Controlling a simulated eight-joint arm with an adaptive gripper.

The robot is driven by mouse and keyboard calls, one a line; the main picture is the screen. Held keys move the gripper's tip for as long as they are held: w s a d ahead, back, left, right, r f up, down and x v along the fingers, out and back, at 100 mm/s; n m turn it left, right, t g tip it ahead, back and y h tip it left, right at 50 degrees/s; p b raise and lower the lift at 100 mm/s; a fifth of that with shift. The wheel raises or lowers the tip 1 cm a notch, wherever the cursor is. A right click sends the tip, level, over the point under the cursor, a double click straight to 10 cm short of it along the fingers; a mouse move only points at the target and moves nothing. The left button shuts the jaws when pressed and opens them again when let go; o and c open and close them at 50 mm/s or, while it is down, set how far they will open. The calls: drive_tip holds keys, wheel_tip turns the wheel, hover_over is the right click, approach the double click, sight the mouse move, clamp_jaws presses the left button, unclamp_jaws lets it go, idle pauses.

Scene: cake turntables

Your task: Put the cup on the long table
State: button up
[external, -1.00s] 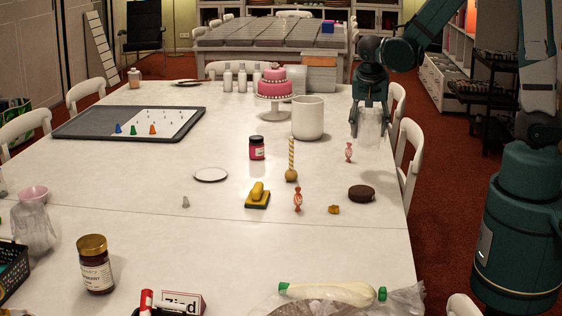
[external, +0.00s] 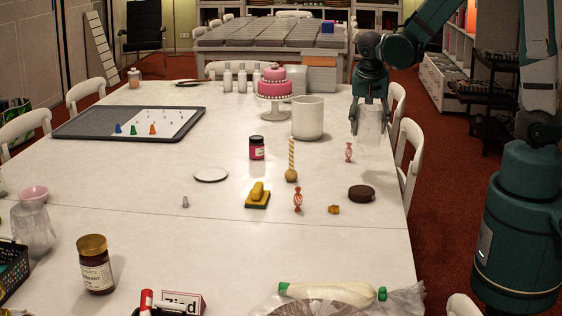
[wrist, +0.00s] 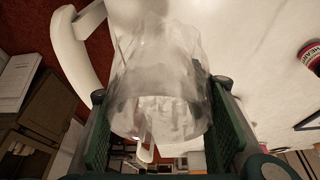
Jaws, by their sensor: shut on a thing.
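My gripper (external: 370,103) is at the right edge of the long white table (external: 130,210). It is shut on a clear, see-through cup (external: 371,127), held between its fingers. In the wrist view the clear cup (wrist: 160,90) fills the space between the two green finger pads of my gripper (wrist: 163,125). The cup is over the table's right side, close to its edge. I cannot tell whether its lower end touches the tabletop.
A white canister (external: 308,120) and a pink cake on a stand (external: 275,90) stand to the left. A wrapped candy (external: 348,152) lies just below the cup. A white chair (external: 409,150) stands at the right edge. Bare tabletop shows left of the middle.

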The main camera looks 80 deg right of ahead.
drive_tip(key=shift+w, duration=0.1)
drive_tip(key=w+a+n+t, duration=0.1)
drive_tip(key=w+a+n, duration=0.2)
drive_tip(key=w+a, duration=0.5)
drive_tip(key=w, duration=0.3)
drive_tip(key=shift+w+r+n+p, duration=0.15)
drive_tip(key=shift+r+n+p, duration=0.05)
drive_tip(key=shift+n+p, duration=0.1)
drive_tip(key=w+a+n, duration=0.1)
drive_tip(key=w+a, duration=0.2)
drive_tip(key=a, duration=0.1)
drive_tip(key=w+a+n+t, duration=0.1)
drive_tip(key=w+a, duration=0.3)
drive_tip(key=w+a+n+y, duration=0.1)
drive_tip(key=w+a+n, duration=0.1)
drive_tip(key=w+a, duration=0.1)
drive_tip(key=shift+w+a+t+p, duration=0.2)
drive_tip(key=shift+a+t+p, duration=0.1)
drive_tip(key=shift+a, duration=0.5)
drive_tip(key=shift+c, duration=0.2)
drive_tip(key=w+a+n+y, duration=0.1)
drive_tip(key=w+a+n, duration=0.2)
drive_tip(key=a, duration=1.1)
drive_tip(key=w+a+n+t, duration=0.1)
drive_tip(key=w+a+n, duration=0.2)
drive_tip(key=w+a, duration=0.4)
drive_tip(key=a+p, duration=0.1)
drive_tip(key=a, duration=0.6)
drive_tip(key=shift+a+n+t+y, duration=0.3)
drive_tip(key=shift+a+n+y, duration=0.1)
